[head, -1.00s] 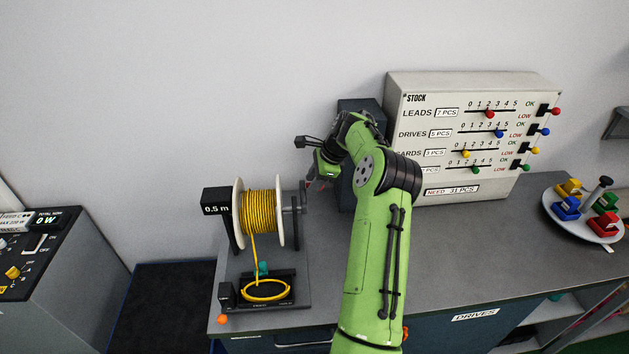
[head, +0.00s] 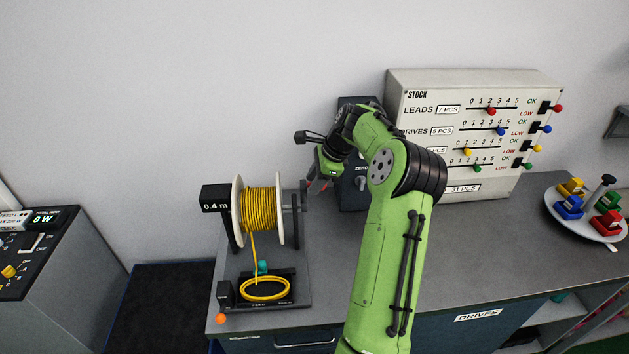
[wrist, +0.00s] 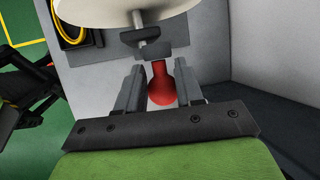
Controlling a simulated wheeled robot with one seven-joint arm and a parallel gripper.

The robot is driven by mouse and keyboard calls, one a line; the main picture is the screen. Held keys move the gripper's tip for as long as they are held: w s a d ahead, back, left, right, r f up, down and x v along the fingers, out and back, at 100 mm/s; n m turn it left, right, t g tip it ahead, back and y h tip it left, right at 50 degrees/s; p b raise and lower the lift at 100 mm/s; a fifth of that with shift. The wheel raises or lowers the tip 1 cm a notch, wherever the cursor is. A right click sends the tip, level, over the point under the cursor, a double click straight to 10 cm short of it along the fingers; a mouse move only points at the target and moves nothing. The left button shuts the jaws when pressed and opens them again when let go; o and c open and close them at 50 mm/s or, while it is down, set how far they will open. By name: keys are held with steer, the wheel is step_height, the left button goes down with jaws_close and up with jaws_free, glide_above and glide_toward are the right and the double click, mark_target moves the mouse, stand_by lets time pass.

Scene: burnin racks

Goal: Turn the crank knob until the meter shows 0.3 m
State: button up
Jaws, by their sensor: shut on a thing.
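The cable reel (head: 260,208) stands on the left end of the bench, wound with yellow cable. Its black meter (head: 216,205) at the upper left of the reel reads 0.4 m. My gripper (wrist: 160,85) is at the crank on the reel's right side. In the wrist view its fingers are shut on the red crank knob (wrist: 162,88), which sits between them below the reel's pale flange (wrist: 125,10). In the head view my gripper (head: 318,184) partly hides the knob. A loop of yellow cable (head: 265,289) lies in the black tray in front of the reel.
A dark box (head: 358,185) with a knob stands right behind my gripper. The stock board (head: 470,130) stands further right. A round white tray (head: 584,222) with coloured blocks is at the far right. The bench between them is clear.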

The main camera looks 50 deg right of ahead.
steer(key=shift+s+a+f, duration=0.2)
steer(key=shift+s+a, duration=0.15)
steer(key=shift+s, duration=0.05)
steer(key=s+a+b, duration=0.1)
steer(key=s+b, duration=0.1)
steer(key=shift+s+a+f+b, duration=0.1)
steer(key=shift+a+b, duration=0.25)
